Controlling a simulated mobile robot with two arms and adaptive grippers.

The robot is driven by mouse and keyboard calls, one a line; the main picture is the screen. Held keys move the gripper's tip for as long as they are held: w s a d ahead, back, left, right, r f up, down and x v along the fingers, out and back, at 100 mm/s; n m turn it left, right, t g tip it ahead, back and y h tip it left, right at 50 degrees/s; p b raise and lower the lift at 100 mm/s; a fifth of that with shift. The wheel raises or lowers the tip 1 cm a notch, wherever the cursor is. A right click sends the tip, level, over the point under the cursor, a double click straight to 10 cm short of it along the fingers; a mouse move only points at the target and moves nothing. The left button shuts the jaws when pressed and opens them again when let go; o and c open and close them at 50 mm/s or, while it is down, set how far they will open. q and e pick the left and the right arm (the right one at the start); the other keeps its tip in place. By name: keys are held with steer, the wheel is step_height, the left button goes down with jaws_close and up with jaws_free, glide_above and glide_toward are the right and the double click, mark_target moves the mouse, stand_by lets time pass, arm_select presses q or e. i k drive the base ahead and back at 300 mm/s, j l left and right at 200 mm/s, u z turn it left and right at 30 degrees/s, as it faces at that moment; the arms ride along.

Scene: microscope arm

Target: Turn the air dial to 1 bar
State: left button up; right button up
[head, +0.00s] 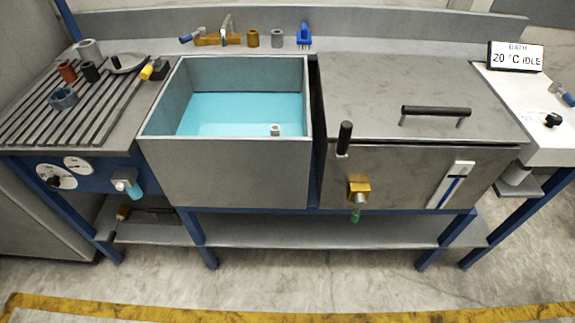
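On the blue front panel at the left, below the slatted drainboard, is a round white dial (66,177) with a black knob (54,181) at its left part. Up and to its right on the same panel is a smaller white round gauge (77,165) with a needle. The markings on both are too small to read, so I cannot tell what either is set to. Neither of my grippers is in view.
A small valve with a light blue part (134,189) sticks out right of the dials. The slatted drainboard (30,133) holds several small parts. An open sink (225,160) holds blue liquid. A closed steel bath (415,95) stands right of it. The floor in front is clear.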

mark_target(53, 182)
steer(key=k+j, duration=0.1)
steer(key=k+u, duration=0.1)
steer(key=u, duration=1.45)
steer(key=j+z, duration=0.1)
steer(key=z, duration=0.25)
steer(key=i+j+z, duration=0.2)
steer(key=j, duration=0.3)
steer(key=i+j+z, duration=0.15)
steer(key=j, duration=0.35)
steer(key=i+j+z, duration=0.2)
steer(key=j, duration=0.35)
steer(key=j+z, duration=0.15)
steer(key=j, duration=0.4)
